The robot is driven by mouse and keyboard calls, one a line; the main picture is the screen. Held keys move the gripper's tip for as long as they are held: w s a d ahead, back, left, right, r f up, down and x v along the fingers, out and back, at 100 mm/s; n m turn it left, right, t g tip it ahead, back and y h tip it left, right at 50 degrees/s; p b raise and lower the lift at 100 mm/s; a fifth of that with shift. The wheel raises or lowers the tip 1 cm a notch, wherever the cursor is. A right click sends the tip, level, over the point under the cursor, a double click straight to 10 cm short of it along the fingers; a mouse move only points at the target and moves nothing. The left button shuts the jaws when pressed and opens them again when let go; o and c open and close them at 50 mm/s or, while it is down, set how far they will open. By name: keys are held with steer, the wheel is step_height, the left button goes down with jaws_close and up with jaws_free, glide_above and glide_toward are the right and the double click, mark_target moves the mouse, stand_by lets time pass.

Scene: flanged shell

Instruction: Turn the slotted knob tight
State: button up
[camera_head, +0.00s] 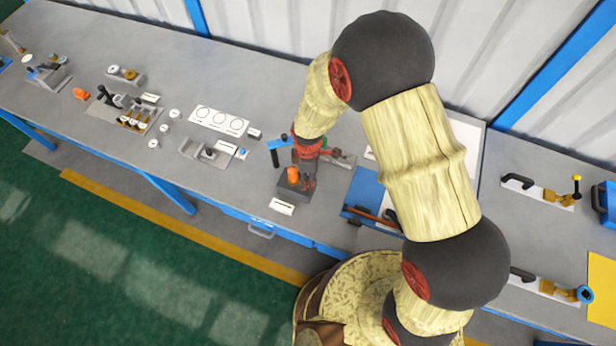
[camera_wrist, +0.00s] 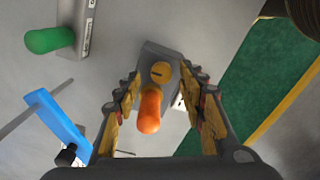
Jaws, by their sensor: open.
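In the wrist view, a small brass-coloured round knob with a slot across its face (camera_wrist: 160,72) sits on a grey block (camera_wrist: 150,52). My gripper (camera_wrist: 161,77) is open, one finger on each side of the block, with nothing held. Whether a finger touches the block is not clear. In the head view, my gripper (camera_head: 307,182) is low over the bench at the block, beside the orange peg (camera_head: 292,174); the slotted knob cannot be made out there.
A blue clamp-like piece (camera_wrist: 58,122) and a green-ended part (camera_wrist: 50,40) lie left of my gripper in the wrist view. The grey bench (camera_head: 235,185) holds several other fixtures. A blue tray (camera_head: 366,190) lies right of the block, and a white label (camera_head: 282,206) lies in front.

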steer(key=shift+f, duration=1.2)
steer(key=shift+s, duration=0.1)
steer(key=shift+c, duration=1)
steer(key=c, duration=0.7)
jaws_close()
